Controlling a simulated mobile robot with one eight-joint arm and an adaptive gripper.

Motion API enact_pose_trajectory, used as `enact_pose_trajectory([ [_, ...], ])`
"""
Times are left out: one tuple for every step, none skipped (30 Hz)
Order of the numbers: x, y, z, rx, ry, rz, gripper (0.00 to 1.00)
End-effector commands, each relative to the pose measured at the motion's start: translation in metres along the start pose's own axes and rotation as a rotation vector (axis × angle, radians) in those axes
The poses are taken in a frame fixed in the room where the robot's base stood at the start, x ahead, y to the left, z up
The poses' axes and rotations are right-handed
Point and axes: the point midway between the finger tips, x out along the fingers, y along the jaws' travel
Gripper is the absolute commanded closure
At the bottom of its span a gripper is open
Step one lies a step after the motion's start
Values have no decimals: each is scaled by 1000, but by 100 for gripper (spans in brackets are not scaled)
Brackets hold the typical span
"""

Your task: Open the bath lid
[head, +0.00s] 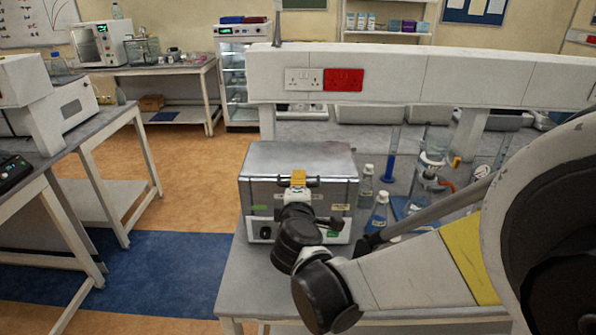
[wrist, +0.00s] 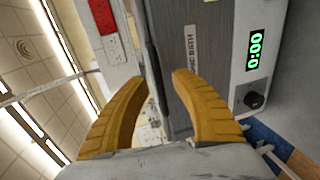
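The bath (head: 258,212) is a silver metal box on the bench in the head view. Its lid (head: 300,154) lies flat and closed on top. A dark handle bar (head: 313,181) runs along the lid's front edge. My gripper (head: 298,177), with yellow fingers, is at the middle of this bar. In the wrist view, turned sideways, the fingers (wrist: 160,76) are apart and the dark bar (wrist: 151,50) passes between their tips. The bath's front (wrist: 212,50) shows a label and a green display (wrist: 255,50) reading 0:00. Whether a finger touches the bar cannot be told.
Bottles (head: 377,212) and glassware (head: 432,165) stand close to the right of the bath. A white rail with sockets (head: 304,79) runs behind and above it. The bench left of the bath ends in a near edge, with open floor (head: 180,200) beyond.

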Motion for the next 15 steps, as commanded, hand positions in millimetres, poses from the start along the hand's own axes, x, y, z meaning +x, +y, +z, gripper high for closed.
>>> enact_pose_trajectory([
  [0, 0, 0, 0, 0, 0, 69],
  [0, 0, 0, 0, 0, 0, 76],
  [0, 0, 0, 0, 0, 0, 88],
  [0, 0, 0, 0, 0, 0, 98],
  [0, 0, 0, 0, 0, 0, 100],
  [0, 0, 0, 0, 0, 0, 100],
  [0, 0, 0, 0, 0, 0, 100],
  [0, 0, 0, 0, 0, 0, 100],
  [0, 0, 0, 1, 0, 0, 100],
  [0, 0, 0, 1, 0, 0, 100],
  [0, 0, 0, 1, 0, -1, 100],
  [-1, 1, 0, 1, 0, -3, 100],
  [-1, 2, 0, 1, 0, -5, 100],
  [-1, 3, 0, 2, 0, -9, 100],
  [-2, 6, 0, 2, 0, -15, 100],
])
